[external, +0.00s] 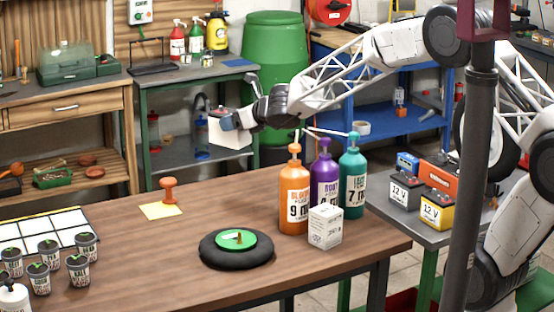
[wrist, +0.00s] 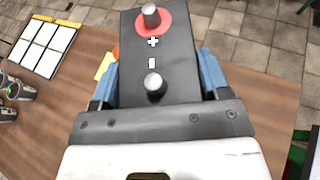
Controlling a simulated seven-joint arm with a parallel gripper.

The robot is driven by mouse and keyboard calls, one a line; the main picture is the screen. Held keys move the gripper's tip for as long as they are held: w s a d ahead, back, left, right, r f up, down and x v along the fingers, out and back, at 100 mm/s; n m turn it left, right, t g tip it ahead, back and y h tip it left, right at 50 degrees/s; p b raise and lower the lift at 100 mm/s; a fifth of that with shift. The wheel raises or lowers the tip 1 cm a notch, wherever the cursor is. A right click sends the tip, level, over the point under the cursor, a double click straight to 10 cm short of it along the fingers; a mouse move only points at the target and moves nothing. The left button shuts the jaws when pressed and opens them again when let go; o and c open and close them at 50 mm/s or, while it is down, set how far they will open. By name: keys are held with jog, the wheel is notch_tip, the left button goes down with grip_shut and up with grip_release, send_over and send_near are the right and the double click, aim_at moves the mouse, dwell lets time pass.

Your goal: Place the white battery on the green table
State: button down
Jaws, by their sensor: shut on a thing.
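The white battery (external: 231,135) hangs in the air in my gripper (external: 229,120), behind the wooden table and in front of a grey-topped table with green legs (external: 190,76). In the wrist view the battery's dark top (wrist: 178,62) shows a red-ringed plus terminal and a plain minus terminal. The blue fingers of my gripper (wrist: 162,78) are shut on its two sides. A second grey-topped table with green legs (external: 404,226) stands at the right. I cannot tell which of the two is the green table.
Black (external: 404,191) and yellow (external: 437,209) batteries stand on the right table. The wooden table (external: 120,240) holds orange (external: 294,200), purple and teal bottles, a white box (external: 325,227) and a black disc (external: 237,258). Spray bottles (external: 177,43) stand on the back table.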

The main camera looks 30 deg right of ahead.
jog(key=w+d+r+m+h, duration=0.1)
jog(key=d+r+m+h, duration=0.1)
jog(key=d, duration=0.7)
jog(key=w+d+r+m+t+h, duration=0.1)
jog(key=w+d+r+m+h, duration=0.1)
jog(key=d, duration=0.8)
jog(key=shift+w+r+m+h, duration=0.25)
jog(key=shift+r+m+h, duration=0.25)
jog(key=shift+h, duration=0.5)
jog(key=shift+d+f, duration=0.15)
jog(key=shift+f, duration=0.05)
dwell(1.6)
jog(key=w+d+f+n+y, duration=0.1)
jog(key=d+f+n+y, duration=0.1)
jog(key=d+f, duration=0.35)
jog(key=w+d+f+n+g+y, duration=0.1)
jog(key=d+f+n+y, duration=0.15)
jog(key=d, duration=0.65)
jog(key=w+d+f+n+y, duration=0.1)
jog(key=d+f+y, duration=0.1)
jog(key=d+f, duration=0.45)
jog(key=s+d+f+n+g+y, duration=0.1)
jog(key=s+d+f, duration=0.2)
jog(key=d, duration=0.3)
jog(key=s+d+f+n+g+y, duration=0.1)
jog(key=s+d+f+n+y, duration=0.1)
jog(key=d, duration=0.4)
jog(key=shift+s+d+f+g, duration=0.3)
jog(key=shift+s+d+f, duration=0.1)
jog(key=shift+f, duration=0.5)
